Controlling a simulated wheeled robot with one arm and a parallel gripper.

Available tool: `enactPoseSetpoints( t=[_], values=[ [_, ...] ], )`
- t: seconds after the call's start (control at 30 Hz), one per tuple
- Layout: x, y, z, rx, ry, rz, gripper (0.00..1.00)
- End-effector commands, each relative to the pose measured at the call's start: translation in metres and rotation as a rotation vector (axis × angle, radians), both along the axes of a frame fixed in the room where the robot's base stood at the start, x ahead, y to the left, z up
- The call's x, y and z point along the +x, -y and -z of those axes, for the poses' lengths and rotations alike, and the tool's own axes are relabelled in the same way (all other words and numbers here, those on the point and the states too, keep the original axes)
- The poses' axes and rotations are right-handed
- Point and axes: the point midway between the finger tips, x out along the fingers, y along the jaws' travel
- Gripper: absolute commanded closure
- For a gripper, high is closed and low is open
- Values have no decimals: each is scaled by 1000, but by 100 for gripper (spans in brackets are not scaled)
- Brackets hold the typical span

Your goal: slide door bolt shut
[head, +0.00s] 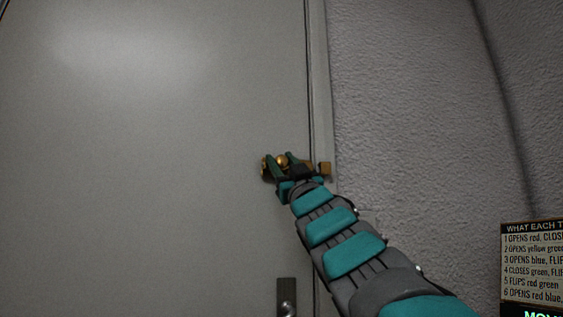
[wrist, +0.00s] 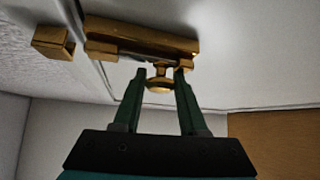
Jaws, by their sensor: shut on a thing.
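The brass door bolt (wrist: 150,36) is mounted on the grey door (head: 150,150) near its right edge. Its round knob (head: 282,160) also shows in the wrist view (wrist: 159,84). My gripper (wrist: 160,72) has its two green fingers on either side of the knob's stem, shut on it. In the head view my gripper (head: 279,157) partly covers the bolt. The brass keeper (wrist: 52,43) sits on the frame side, across a gap from the bolt body; it also shows in the head view (head: 325,168). No rod shows bridging that gap, and the keeper's opening looks empty.
A dark plate with a door knob (head: 287,298) is lower on the door, below my gripper. A rough grey wall (head: 410,110) lies right of the door frame (head: 318,80). A sign with text (head: 532,265) is at the lower right. The door face left of the bolt is clear.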

Motion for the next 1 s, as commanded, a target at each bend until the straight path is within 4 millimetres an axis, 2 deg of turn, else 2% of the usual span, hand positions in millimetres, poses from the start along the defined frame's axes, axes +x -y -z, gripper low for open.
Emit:
enactPoseSetpoints(
  t=[0.33, 0.63, 0.67, 0.9, 1.0],
  values=[
    [8, 32, -5, 1, 1, 2, 100],
    [9, 36, -2, 4, 2, 1, 100],
    [9, 36, -2, 4, 2, 1, 57],
    [9, 35, -1, 3, 1, 0, 30],
    [9, 35, -1, 2, 1, 1, 28]
  ],
)
